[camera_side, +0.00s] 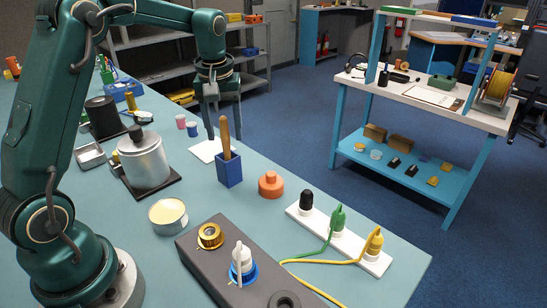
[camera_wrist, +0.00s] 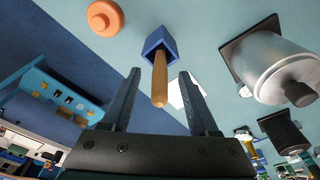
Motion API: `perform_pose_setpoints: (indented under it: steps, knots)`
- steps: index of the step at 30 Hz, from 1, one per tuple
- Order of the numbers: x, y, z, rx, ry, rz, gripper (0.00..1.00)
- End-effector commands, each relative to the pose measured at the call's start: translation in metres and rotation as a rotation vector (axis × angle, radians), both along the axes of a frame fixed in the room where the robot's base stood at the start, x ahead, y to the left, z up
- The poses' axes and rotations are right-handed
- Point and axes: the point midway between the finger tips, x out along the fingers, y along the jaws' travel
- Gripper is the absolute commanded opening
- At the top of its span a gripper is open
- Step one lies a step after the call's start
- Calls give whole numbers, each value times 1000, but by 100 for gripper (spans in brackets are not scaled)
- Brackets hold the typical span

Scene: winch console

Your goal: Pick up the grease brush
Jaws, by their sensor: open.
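The grease brush stands upright with its wooden handle (camera_side: 224,137) up in a blue square holder (camera_side: 229,170) on the teal bench. Its bristle end is hidden inside the holder. In the wrist view the handle (camera_wrist: 160,80) points toward the camera, with the blue holder (camera_wrist: 155,42) beyond it. My gripper (camera_side: 225,136) is open and points down at the brush. In the wrist view my gripper's fingers (camera_wrist: 159,72) stand on either side of the handle, apart from it. I cannot tell how deep the handle sits between them.
An orange knob-like part (camera_side: 271,184) sits right of the holder. A silver pot (camera_side: 145,160) and an open tin (camera_side: 168,215) stand left. A dark control console (camera_side: 225,262) and a white strip with several plugs (camera_side: 345,240) lie in front. A white sheet (camera_side: 205,150) lies behind.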

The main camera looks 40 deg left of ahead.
Motion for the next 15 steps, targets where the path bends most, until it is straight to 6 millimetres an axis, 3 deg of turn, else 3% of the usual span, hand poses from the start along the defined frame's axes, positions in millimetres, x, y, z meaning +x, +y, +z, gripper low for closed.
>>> perform_pose_setpoints:
  steps: [5, 13, 15]
  knots:
    - [1, 1, -14, 0, 1, 0, 60]
    - [1, 1, -15, 0, 0, 0, 60]
    - [1, 1, -15, 0, 0, 0, 33]
